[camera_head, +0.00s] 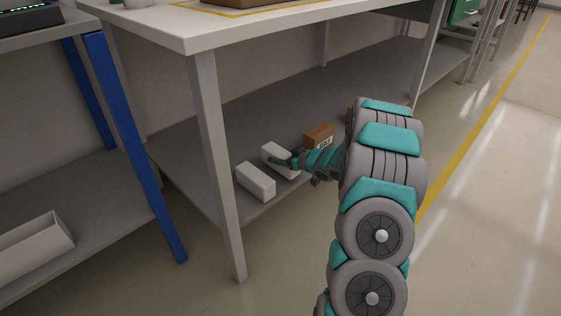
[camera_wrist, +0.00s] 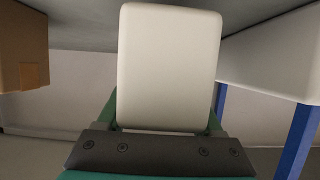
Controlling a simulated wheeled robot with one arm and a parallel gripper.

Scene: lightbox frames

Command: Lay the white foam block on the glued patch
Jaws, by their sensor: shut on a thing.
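My gripper (camera_head: 288,162) is at the lower shelf, shut on a white block (camera_head: 274,155) with rounded edges. In the wrist view the held white block (camera_wrist: 170,60) fills the middle, with a green finger at each side. I cannot tell whether it rests on the shelf or is just off it. A second white block (camera_head: 256,182) lies on the shelf to its left, near the front edge. The two look alike in the head view, and I cannot tell foam from other material. I cannot make out a glued patch.
A brown labelled box (camera_head: 318,135) stands just right of the held block, also in the wrist view (camera_wrist: 22,50). The lower shelf (camera_head: 185,150) sits under a white worktop (camera_head: 180,32). A grey leg (camera_head: 218,165) stands at the front. The shelf's far part is clear.

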